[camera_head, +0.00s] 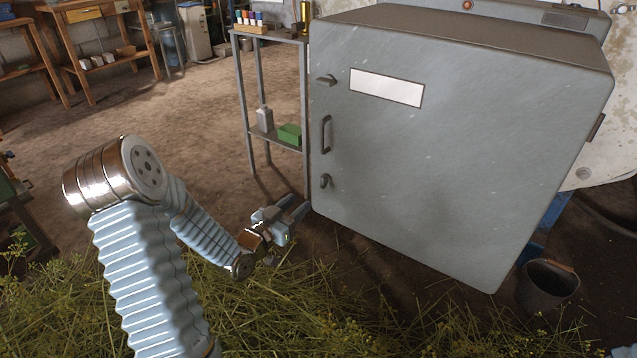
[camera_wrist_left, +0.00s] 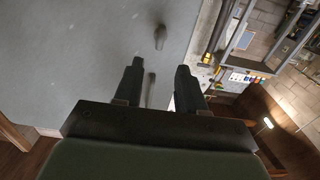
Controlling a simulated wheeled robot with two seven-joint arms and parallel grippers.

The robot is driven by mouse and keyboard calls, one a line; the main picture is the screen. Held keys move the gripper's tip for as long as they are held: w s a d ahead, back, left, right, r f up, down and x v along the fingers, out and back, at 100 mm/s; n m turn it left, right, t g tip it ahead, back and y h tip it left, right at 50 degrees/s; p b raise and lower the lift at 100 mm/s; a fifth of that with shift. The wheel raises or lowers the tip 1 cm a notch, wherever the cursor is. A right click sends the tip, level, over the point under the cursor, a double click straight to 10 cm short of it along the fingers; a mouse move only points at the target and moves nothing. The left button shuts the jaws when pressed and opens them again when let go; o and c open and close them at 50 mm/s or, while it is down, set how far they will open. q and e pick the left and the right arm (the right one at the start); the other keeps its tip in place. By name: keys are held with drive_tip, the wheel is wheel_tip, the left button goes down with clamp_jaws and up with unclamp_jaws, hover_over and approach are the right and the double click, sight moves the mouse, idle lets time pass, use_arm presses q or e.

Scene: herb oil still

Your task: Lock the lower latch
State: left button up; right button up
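The grey cabinet door (camera_head: 450,150) is shut in the head view. Along its left edge are an upper latch (camera_head: 326,80), lying roughly sideways, a bar handle (camera_head: 326,134), and the lower latch (camera_head: 326,181), which looks turned more up and down. My left gripper (camera_head: 296,212) is just below and left of the lower latch, apart from it. Its fingers are open and empty. In the left wrist view the gripper (camera_wrist_left: 157,88) faces the grey door (camera_wrist_left: 70,60). One fitting (camera_wrist_left: 159,37) shows beyond the fingers and another (camera_wrist_left: 150,88) between them; I cannot tell which they are. My right gripper is not visible.
A metal shelf stand (camera_head: 277,140) with a green box (camera_head: 290,134) stands close left of the cabinet. Cut herbs (camera_head: 310,300) cover the floor in front. A bucket (camera_head: 548,288) stands at the lower right. The floor further left is open.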

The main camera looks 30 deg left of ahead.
sight(321, 182)
use_arm(q)
drive_tip(key=w, duration=0.3)
drive_tip(key=w+p, duration=0.1)
drive_tip(key=w, duration=0.6)
drive_tip(key=shift+w+d, duration=0.2)
drive_tip(key=shift+d, duration=0.2)
clamp_jaws()
